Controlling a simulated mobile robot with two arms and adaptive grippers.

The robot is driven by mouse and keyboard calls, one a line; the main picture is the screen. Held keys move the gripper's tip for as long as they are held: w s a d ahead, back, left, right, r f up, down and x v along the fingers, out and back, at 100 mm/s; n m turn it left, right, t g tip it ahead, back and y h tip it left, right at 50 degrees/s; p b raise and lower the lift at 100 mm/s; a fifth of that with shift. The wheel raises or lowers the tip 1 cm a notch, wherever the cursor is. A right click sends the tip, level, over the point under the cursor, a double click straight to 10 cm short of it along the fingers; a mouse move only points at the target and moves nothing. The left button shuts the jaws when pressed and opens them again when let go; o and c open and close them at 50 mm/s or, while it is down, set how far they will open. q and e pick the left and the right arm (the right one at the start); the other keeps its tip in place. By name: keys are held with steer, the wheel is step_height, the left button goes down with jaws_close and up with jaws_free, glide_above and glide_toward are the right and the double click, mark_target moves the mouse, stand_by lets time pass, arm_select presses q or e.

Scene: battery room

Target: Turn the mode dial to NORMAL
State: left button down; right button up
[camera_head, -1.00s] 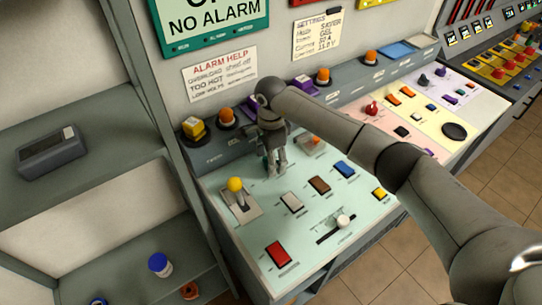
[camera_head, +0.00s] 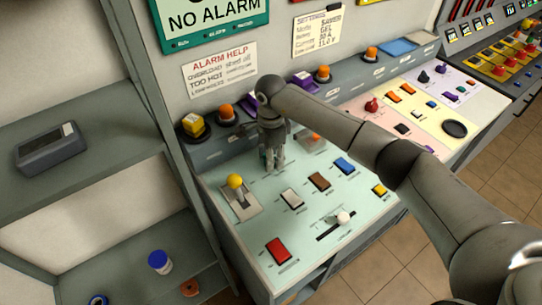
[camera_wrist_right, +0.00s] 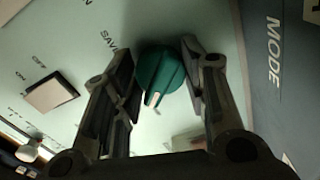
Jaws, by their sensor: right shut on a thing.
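My right gripper (camera_head: 272,163) points down onto the back left of the pale green panel (camera_head: 232,265). In the right wrist view the green mode dial (camera_wrist_right: 161,75) sits between the fingertips of the gripper (camera_wrist_right: 162,66), which is shut on it. The dial has a pale pointer mark on the edge nearer the camera. A partly cut-off label starting "SAV" (camera_wrist_right: 110,42) is printed to the dial's left. The word MODE (camera_wrist_right: 273,52) stands on the dark strip at right. In the head view the gripper hides the dial. I do not see my left gripper.
A yellow-knobbed lever (camera_head: 235,182) stands just in front of the right gripper. White (camera_head: 292,198), brown (camera_head: 319,181) and blue (camera_head: 345,166) rockers, a red switch (camera_head: 278,250) and a white slider knob (camera_head: 343,217) share the panel. Orange lamps line the raised back strip.

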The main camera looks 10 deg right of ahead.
steer(key=m+b, duration=0.3)
steer(key=m, duration=0.1)
steer(key=shift+f, duration=0.15)
steer(key=shift+m+b, duration=1)
steer(key=shift+m, duration=1.2)
steer(key=o, duration=1)
steer(key=shift+r, duration=0.2)
step_height(320, 180, up, 12)
steer(key=shift+f, duration=0.1)
